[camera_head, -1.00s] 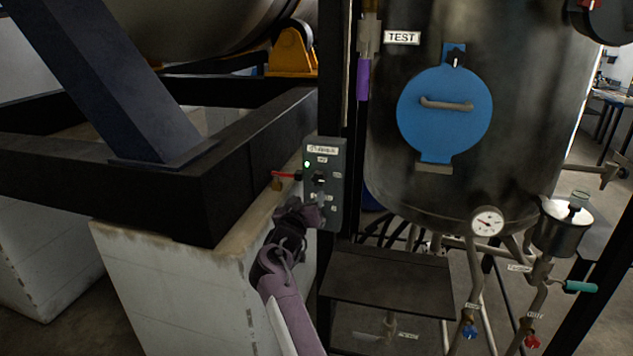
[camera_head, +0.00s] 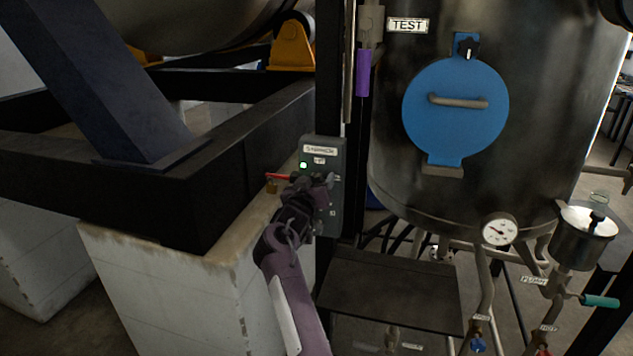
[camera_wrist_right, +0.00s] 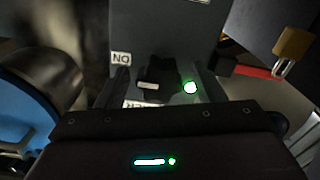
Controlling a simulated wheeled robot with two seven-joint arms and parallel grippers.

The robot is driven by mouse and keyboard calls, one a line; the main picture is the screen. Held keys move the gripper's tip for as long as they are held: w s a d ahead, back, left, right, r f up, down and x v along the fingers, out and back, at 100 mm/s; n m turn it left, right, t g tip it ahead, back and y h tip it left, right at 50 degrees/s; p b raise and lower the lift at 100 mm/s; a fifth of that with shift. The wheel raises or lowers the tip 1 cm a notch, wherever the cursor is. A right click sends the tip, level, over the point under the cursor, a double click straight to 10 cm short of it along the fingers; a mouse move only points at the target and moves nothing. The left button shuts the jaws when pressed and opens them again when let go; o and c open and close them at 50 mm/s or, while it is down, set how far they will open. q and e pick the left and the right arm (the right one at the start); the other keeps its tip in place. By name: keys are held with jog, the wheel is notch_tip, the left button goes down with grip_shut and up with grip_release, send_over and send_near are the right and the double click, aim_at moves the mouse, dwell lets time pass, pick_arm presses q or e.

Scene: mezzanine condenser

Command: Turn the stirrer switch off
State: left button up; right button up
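The grey stirrer switch box (camera_head: 334,150) is mounted on the black post in the head view, with a label at its top and a lit green lamp (camera_head: 303,165). My right gripper (camera_head: 318,183) is in front of the box and hides its middle, including the knob in that view. In the right wrist view the black knob (camera_wrist_right: 157,84) with a pale mark sits between the fingers of my right gripper (camera_wrist_right: 163,88). The fingers look open, with gaps beside the knob. The ON label (camera_wrist_right: 121,58) and the lit lamp (camera_wrist_right: 190,87) are beside it. My left gripper is out of view.
A red lever with a brass padlock (camera_head: 271,184) sticks out left of the box. The dark steel frame (camera_head: 215,190) is at left. The tank with a blue round hatch (camera_head: 455,125) is at right. A dark shelf (camera_head: 390,290) lies below.

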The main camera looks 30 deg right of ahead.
jog(key=shift+s+a+r, duration=0.1)
jog(key=shift+a, duration=0.05)
jog(key=shift+c, duration=2.3)
jog(key=c, duration=0.5)
jog(key=shift+p, duration=0.4)
jog(key=shift+n+p, duration=0.7)
jog(key=n+p, duration=0.4)
jog(key=shift+d+r, duration=0.1)
jog(key=shift+d, duration=0.1)
jog(key=n+p, duration=0.3)
jog(key=n, duration=0.1)
jog(key=shift+p, duration=0.3)
jog(key=n+p, duration=0.3)
jog(key=n, duration=0.1)
pick_arm(q)
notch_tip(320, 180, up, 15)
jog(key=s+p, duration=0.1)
jog(key=p, duration=0.1)
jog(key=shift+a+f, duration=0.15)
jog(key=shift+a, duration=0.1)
pick_arm(e)
jog(key=shift+n, duration=2.1)
